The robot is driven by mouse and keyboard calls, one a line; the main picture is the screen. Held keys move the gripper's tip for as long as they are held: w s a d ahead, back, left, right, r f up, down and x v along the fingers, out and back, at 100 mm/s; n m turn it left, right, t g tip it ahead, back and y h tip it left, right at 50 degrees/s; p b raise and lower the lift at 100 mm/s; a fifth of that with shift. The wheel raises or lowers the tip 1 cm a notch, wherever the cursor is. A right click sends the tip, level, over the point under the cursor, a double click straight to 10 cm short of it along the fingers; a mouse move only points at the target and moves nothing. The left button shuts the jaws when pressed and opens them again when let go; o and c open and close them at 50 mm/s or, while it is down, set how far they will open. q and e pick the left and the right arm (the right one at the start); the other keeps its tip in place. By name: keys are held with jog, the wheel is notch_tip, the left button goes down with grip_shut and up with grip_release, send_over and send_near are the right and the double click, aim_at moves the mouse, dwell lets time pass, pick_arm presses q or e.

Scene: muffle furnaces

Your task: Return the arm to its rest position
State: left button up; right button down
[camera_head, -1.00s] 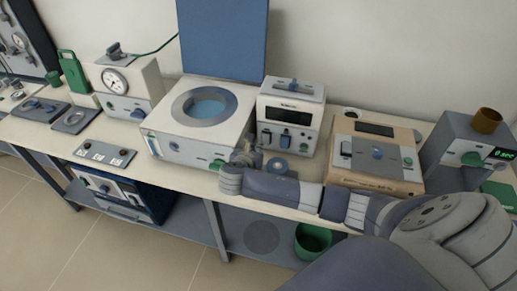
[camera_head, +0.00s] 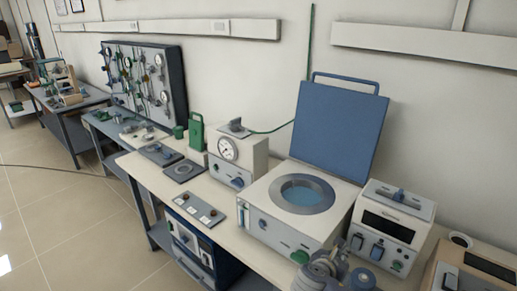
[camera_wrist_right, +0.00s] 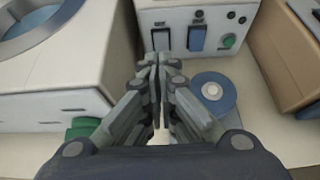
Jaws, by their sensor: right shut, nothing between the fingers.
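My right gripper (camera_head: 322,268) shows at the bottom edge of the head view, in front of the open-lidded bath and beside a small blue round object (camera_head: 362,279). In the right wrist view the right gripper (camera_wrist_right: 160,62) has its fingers together with nothing between them, and points toward the switch front of a white box. The blue round object (camera_wrist_right: 213,92) lies just right of the fingers, apart from them. Most of my right arm is outside the head view. My left gripper is not in view.
The white bath (camera_head: 258,204) with its raised blue lid (camera_head: 340,125) stands close to the gripper. A white switch box (camera_head: 392,222) and a tan box (camera_head: 462,275) stand to the right. A gauge unit (camera_head: 238,155) and a switch strip (camera_head: 198,208) are farther left. Floor is open at left.

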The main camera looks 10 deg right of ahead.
jog(key=s+a+f+m+g+y, duration=0.1)
jog(key=s+a+f+m+y, duration=0.3)
jog(key=s, duration=0.3)
jog(key=s+a+f+m+g+y, duration=0.1)
jog(key=s+a+f+m+y, duration=0.1)
jog(key=s+a+f+m, duration=0.3)
jog(key=s+a+r+m+g+y, duration=0.1)
jog(key=s+a+m+y, duration=0.1)
jog(key=s+m, duration=0.65)
jog(key=s+a+r+m+g+y, duration=0.1)
jog(key=s+a+r+m+y, duration=0.1)
jog(key=s+m, duration=0.6)
notch_tip(320, 180, down, 29)
jog(key=s+n+g+b, duration=0.2)
jog(key=s+d+f+b, duration=0.1)
jog(key=s+d+f, duration=0.2)
jog(key=s+f, duration=1.3)
jog(key=shift+s+d+f+g+h+b, duration=0.2)
jog(key=shift+s+f+g+h+b, duration=0.15)
jog(key=shift+f, duration=0.4)
